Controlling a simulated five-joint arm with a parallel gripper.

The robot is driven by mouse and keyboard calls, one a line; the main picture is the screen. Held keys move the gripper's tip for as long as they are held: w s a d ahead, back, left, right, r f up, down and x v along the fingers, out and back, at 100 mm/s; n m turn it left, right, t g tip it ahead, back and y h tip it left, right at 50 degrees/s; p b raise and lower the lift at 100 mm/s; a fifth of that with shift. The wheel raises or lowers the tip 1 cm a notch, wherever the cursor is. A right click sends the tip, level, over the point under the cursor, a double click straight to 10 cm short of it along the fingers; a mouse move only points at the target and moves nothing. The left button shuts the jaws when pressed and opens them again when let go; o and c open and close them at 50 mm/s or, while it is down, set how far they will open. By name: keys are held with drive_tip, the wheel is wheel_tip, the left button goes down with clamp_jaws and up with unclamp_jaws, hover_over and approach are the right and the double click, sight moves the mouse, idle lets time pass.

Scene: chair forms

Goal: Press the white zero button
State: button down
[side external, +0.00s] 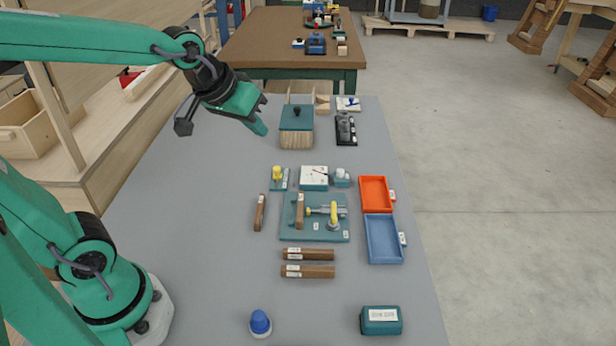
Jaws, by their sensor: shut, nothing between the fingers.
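A white round button (342,173) sits on a small teal base near the middle of the grey table, right beside a white-faced square device (314,173) with a teal body. It looks like the zero button, but any label on it is too small to read. My gripper (260,128) is shut and empty. It hangs above the table, up and to the left of the button, clearly apart from it. Its fingers point down and to the right, near a wooden box with a teal lid (296,120).
Near the button are a yellow knob on a plate (277,174), a red tray (376,196), a blue tray (383,240) and a teal board (290,235) with a yellow-handled clamp. Wooden bars (308,271) lie closer. The left of the grey table (190,210) is clear.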

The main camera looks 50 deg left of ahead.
drive_tip(key=w+f+n+t, duration=0.1)
drive_tip(key=w+f+n, duration=0.2)
drive_tip(key=w, duration=1)
drive_tip(key=n+t, duration=0.2)
drive_tip(key=n, duration=0.1)
hover_over(340, 173)
wheel_tip(340, 173, down, 9)
drive_tip(key=shift+s+a, duration=0.15)
drive_tip(key=shift+a, duration=0.15)
drive_tip(key=shift+f, duration=0.15)
drive_tip(key=shift+f, duration=4.2)
